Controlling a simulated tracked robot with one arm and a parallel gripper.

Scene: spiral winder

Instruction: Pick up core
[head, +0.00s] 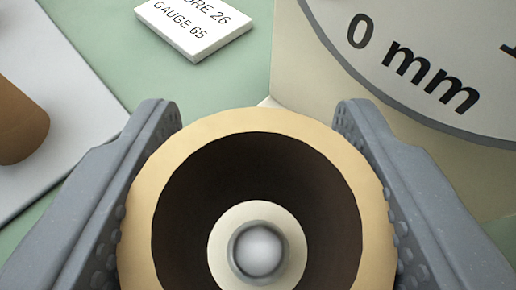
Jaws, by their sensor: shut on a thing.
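The core (258,122) is a tan hollow tube seen end-on, with a dark inside. It fills the lower middle of the head view. My gripper (258,190) is shut on it, one grey finger against each side. Inside the core's opening a pale disc (224,250) with a grey rounded tip (261,250) shows. I cannot tell how far down the tip sits in the tube. The core's lower edge is cut off by the frame.
A white label block (195,28) reading "GAUGE 65" lies on the green surface (125,60) at the back. A cream body with a "0 mm" dial (400,50) stands close at the right. A grey plate (60,90) with a brown cylinder (18,122) is at the left.

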